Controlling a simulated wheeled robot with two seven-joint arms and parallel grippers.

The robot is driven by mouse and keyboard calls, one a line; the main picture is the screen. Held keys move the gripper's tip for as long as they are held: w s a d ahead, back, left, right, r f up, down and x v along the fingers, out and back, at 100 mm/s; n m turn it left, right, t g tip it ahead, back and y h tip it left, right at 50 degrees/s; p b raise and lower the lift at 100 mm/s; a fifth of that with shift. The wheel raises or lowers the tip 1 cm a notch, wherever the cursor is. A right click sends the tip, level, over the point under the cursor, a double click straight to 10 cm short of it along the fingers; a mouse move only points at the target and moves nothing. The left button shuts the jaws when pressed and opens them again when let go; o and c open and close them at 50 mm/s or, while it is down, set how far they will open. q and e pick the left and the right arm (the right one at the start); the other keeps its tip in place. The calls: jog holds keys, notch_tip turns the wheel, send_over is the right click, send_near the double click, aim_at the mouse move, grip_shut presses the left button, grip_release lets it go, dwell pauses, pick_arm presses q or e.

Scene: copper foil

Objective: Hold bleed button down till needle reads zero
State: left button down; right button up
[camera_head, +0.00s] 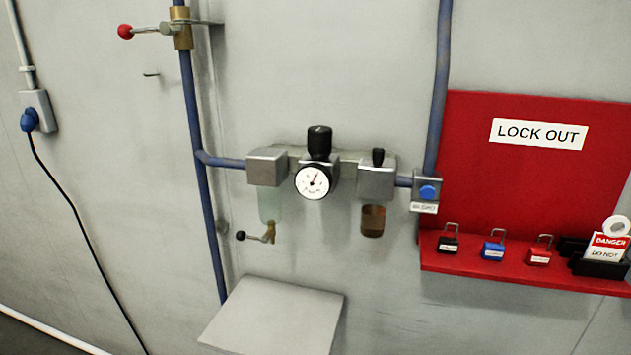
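A small grey block (432,180) sits on the pipework at the right of the gauge assembly. A round blue button (428,192) is on its front. A white label (424,207) hangs below the button, its print too blurred to read surely. A round white gauge (313,182) with a black knob (319,142) above it is mounted left of the button. Its thin needle seems to point up and right; the scale numbers are too small to read. Neither of my grippers shows in this view, and nothing visible touches the button.
A red LOCK OUT board (540,180) with several padlocks on its shelf stands just right of the button. A red-knobbed lever (126,32) is on the upper left pipe. A small black-tipped lever (241,236) and a grey ledge (272,318) are below the gauge.

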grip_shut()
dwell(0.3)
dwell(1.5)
